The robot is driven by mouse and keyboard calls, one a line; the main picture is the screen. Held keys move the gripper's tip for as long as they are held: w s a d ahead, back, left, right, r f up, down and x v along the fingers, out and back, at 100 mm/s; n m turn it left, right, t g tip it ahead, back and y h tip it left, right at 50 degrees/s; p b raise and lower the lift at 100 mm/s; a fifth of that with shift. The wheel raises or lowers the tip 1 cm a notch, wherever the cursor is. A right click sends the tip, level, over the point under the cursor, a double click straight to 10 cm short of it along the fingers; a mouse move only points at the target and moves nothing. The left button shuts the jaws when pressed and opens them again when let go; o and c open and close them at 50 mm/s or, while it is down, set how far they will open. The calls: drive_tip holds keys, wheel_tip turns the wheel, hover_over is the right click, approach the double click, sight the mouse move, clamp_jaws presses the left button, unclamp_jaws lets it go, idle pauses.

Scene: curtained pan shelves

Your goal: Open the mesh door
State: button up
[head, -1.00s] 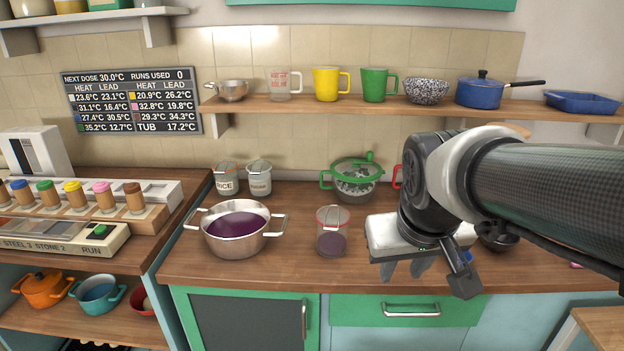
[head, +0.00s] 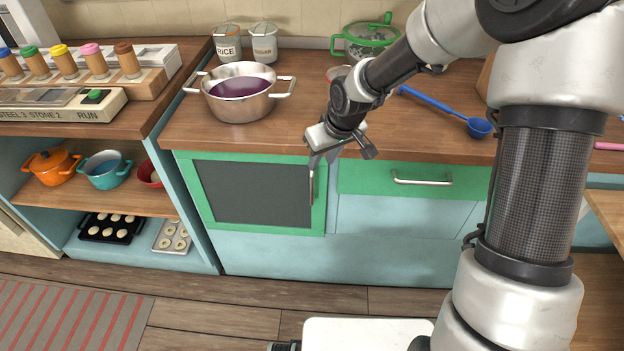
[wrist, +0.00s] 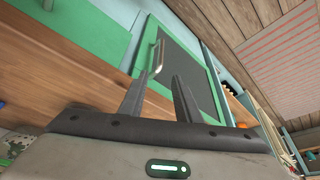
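The mesh door (head: 250,193) is a dark mesh panel in a green frame, closed, below the counter. Its vertical metal handle (head: 311,186) is on the right side. In the wrist view the mesh door (wrist: 186,68) shows beyond the fingers, with its handle (wrist: 155,58) near the tip of the left finger. My gripper (head: 322,160) is at the counter's front edge, by the top of the handle. In the wrist view my gripper (wrist: 162,85) is open, its two fingers apart with nothing between them. Whether a finger touches the handle is unclear.
A steel pot (head: 240,108) with purple contents stands on the counter (head: 290,125) above the door. A green drawer (head: 395,180) with a metal handle is to the right. A blue ladle (head: 445,110) lies on the counter. The floor (head: 260,290) before the door is clear.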

sight(313, 179)
drive_tip(key=b+x, duration=0.2)
drive_tip(key=x, duration=1.2)
drive_tip(key=shift+w+d+f, duration=0.1)
drive_tip(key=shift+f, duration=0.15)
clamp_jaws()
